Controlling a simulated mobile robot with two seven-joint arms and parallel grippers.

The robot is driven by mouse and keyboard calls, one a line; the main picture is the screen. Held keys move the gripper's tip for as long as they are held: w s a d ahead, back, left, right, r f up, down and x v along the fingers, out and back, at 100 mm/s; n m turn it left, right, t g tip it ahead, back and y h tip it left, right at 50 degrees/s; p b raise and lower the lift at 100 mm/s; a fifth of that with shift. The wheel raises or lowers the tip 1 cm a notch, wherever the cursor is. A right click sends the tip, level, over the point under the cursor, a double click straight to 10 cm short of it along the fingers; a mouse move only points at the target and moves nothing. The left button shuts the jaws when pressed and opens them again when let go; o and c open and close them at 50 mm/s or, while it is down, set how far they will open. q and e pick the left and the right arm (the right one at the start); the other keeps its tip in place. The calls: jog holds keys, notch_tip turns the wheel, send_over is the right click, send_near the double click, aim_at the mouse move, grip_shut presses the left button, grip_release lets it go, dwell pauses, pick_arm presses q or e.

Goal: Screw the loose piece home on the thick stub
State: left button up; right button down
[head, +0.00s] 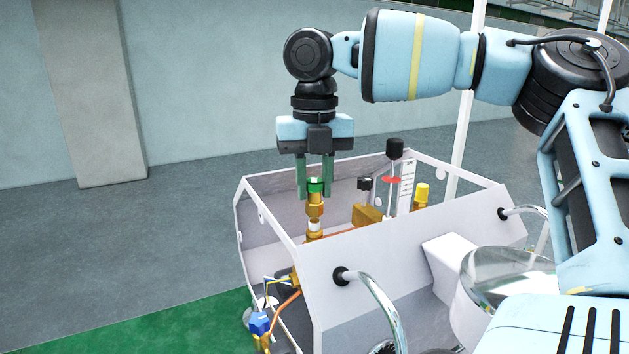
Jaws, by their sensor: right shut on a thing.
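The loose piece (315,206) is an upright brass fitting with a green top. My right gripper (315,191) points straight down, with its two green fingers closed on either side of that green top. Below the brass body is a white band (315,226) on the thick stub (315,236), which is brass and stands inside the machine frame. The piece is in line over the stub; I cannot tell how far the threads are engaged. My left gripper is out of view.
The open white machine frame (420,240) surrounds the stub. To the right stand a black-knobbed valve (395,149), a smaller black knob (364,184), and a yellow-capped fitting (421,192). A blue-topped fitting (260,323) is at lower left. Chrome pipes (385,305) stick out in front.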

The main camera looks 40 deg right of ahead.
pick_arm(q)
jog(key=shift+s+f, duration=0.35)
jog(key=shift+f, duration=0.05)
pick_arm(e)
jog(key=shift+f, duration=1.45)
dwell(0.8)
jog(key=c, duration=1.1)
grip_release()
jog(key=shift+r, duration=0.15)
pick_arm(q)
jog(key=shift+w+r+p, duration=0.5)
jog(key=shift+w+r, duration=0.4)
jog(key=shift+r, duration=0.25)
pick_arm(e)
jog(key=shift+r, duration=2.9)
jog(key=shift+r, duration=0.15)
notch_tip(320, 180, up, 6)
jog(key=shift+r+b, duration=0.15)
jog(key=shift+b, duration=0.2)
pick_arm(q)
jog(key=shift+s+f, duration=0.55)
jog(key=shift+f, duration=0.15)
pick_arm(e)
jog(key=shift+r, duration=0.6)
